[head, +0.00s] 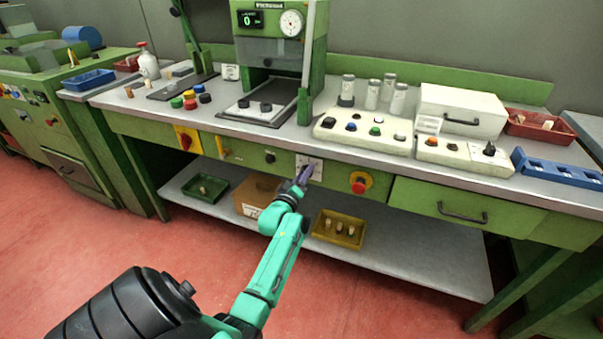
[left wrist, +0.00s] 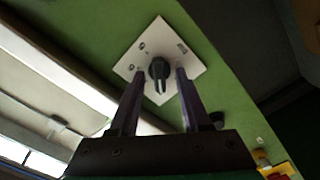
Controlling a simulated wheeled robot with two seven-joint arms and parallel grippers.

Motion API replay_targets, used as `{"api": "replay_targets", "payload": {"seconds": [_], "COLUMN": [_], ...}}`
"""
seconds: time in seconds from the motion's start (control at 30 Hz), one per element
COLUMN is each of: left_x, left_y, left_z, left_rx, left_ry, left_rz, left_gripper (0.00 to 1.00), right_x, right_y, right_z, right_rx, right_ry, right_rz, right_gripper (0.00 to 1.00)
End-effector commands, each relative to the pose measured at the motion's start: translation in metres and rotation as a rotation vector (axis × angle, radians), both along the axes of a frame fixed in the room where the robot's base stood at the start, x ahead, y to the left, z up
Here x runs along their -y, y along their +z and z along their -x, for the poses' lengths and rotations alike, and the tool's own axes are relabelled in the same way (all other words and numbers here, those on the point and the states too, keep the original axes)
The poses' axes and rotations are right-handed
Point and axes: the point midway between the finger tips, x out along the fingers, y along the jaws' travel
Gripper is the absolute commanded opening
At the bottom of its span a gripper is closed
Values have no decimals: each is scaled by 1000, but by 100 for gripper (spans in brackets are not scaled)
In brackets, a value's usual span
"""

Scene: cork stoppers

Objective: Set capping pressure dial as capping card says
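A black dial knob (left wrist: 159,70) sits on a white square plate (left wrist: 186,71) on the green front of the bench; its markings are too small to read. In the head view the plate (head: 315,164) is partly hidden by my left gripper (head: 303,173). My left gripper (left wrist: 159,74) is open, with its purple fingers on either side of the knob; I cannot tell whether they touch it. A small white card (head: 231,72) stands on the bench, unreadable. I cannot tell whether it is the capping card. My right gripper is not in view.
A red stop button (head: 360,183) is right of the plate, and a red switch on yellow (head: 187,139) is to the left. A green machine (head: 270,45) with a round gauge (head: 291,23) stands above.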

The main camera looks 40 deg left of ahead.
Motion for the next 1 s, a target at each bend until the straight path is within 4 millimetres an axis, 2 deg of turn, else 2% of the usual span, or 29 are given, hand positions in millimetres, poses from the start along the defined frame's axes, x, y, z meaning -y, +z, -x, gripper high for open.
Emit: {"api": "replay_targets", "payload": {"seconds": [0.17, 0.5, 0.6, 0.73, 1.0], "left_x": [7, 38, 44, 47, 48], "left_y": [0, -2, -2, -1, 0], "left_z": [18, 108, 126, 137, 137], "left_rx": [-3, -6, -5, -2, -1], "left_ry": [0, 0, -1, 1, 0], "left_rz": [1, 1, 2, 2, 1], "left_gripper": [48, 48, 48, 48, 48], "right_x": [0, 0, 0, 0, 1], "right_y": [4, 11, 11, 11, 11], "right_z": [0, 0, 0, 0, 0], "right_rx": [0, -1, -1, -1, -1], "right_ry": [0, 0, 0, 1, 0], "right_rz": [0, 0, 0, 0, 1], "right_gripper": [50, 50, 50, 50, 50]}}
